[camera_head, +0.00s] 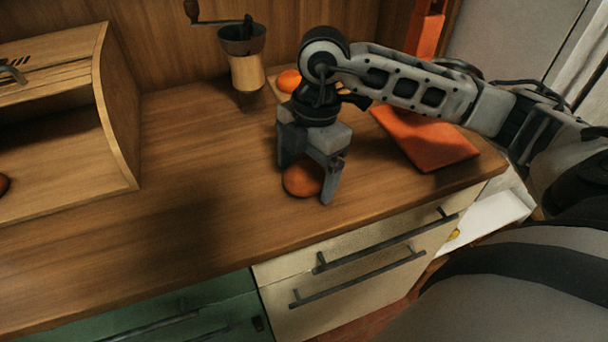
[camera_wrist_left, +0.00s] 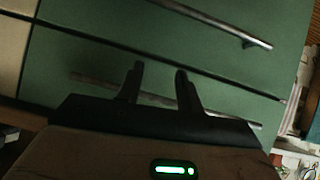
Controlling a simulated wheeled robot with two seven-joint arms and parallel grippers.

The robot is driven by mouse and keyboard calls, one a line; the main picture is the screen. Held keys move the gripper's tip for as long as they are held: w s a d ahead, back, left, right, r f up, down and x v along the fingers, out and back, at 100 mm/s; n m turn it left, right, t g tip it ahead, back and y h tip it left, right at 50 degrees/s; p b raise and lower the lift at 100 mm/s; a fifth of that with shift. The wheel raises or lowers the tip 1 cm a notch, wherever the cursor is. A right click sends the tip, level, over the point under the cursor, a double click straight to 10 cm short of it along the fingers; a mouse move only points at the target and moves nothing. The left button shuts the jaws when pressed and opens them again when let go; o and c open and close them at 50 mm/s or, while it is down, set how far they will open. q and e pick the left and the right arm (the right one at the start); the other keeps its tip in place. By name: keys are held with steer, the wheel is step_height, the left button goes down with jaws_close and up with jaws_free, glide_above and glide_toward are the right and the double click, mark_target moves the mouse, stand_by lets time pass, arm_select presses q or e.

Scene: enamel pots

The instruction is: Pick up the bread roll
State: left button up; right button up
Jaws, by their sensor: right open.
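A round brown-orange bread roll (camera_head: 301,180) lies on the wooden counter, near the front edge. My right gripper (camera_head: 308,184) points down over it, with its jaws open. One finger is at the left of the roll and the other at its right, reaching low by the counter. The fingers partly hide the roll, and I cannot tell whether they touch it. My left gripper (camera_wrist_left: 158,78) shows in the left wrist view with its two fingers apart and nothing between them, in front of green drawer fronts.
A wooden bread bin (camera_head: 118,110) stands at the left, with a brown round thing (camera_head: 3,184) at the picture's edge. The counter's left middle is clear.

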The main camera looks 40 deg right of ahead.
steer(key=c, duration=1.1)
steer(key=shift+o, duration=0.2)
steer(key=shift+r, duration=0.1)
